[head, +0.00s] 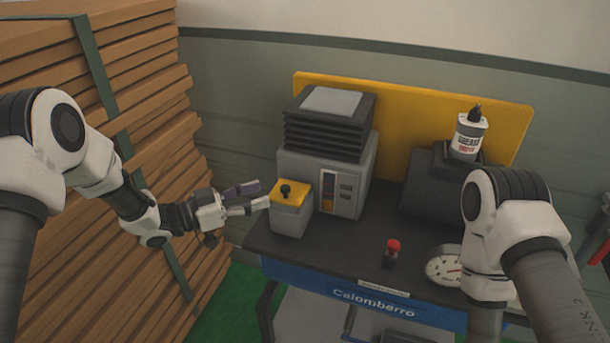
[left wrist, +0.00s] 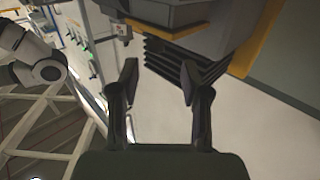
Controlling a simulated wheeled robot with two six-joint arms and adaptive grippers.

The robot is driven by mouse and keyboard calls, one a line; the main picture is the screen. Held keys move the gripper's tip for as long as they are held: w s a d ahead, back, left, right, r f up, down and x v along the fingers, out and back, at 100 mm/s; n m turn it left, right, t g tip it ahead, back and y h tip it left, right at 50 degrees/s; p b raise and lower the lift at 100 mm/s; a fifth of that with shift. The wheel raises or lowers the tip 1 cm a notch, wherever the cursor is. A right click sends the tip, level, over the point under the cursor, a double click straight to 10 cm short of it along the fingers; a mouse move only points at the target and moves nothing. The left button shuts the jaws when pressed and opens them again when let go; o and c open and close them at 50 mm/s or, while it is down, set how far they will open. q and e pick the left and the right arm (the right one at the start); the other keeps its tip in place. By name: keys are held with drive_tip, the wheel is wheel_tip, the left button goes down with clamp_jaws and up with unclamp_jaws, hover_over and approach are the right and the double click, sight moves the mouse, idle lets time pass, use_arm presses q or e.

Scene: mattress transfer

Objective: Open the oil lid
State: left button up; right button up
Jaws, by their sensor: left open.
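The yellow oil lid (head: 298,196) has a black knob (head: 285,189) and sits flat on top of a small grey box (head: 290,219) at the left end of the bench. My left gripper (head: 261,194) is open and empty, just left of the lid at about its height. Its fingers point toward the lid; whether a fingertip touches it I cannot tell. In the left wrist view both fingers (left wrist: 159,82) are spread with nothing between them, and the lid's knob cannot be made out. My right arm comes in at the right, but its gripper is not visible.
A grey machine (head: 325,172) with a dark ribbed top stands right behind the box. A red-topped lever (head: 392,250), a round gauge (head: 444,266) and a grease can (head: 467,136) are farther right on the dark bench (head: 345,240). Stacked wooden boards (head: 150,95) stand at the left.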

sight(285, 187)
use_arm(q)
drive_tip(key=x, duration=0.2)
drive_tip(key=p+x, duration=0.1)
drive_tip(key=x, duration=0.4)
drive_tip(key=shift+s+d+r, duration=0.1)
drive_tip(key=shift+s+d, duration=0.05)
drive_tip(key=shift+d, duration=0.2)
drive_tip(key=shift+a, duration=0.15)
drive_tip(key=shift+c, duration=1)
clamp_jaws()
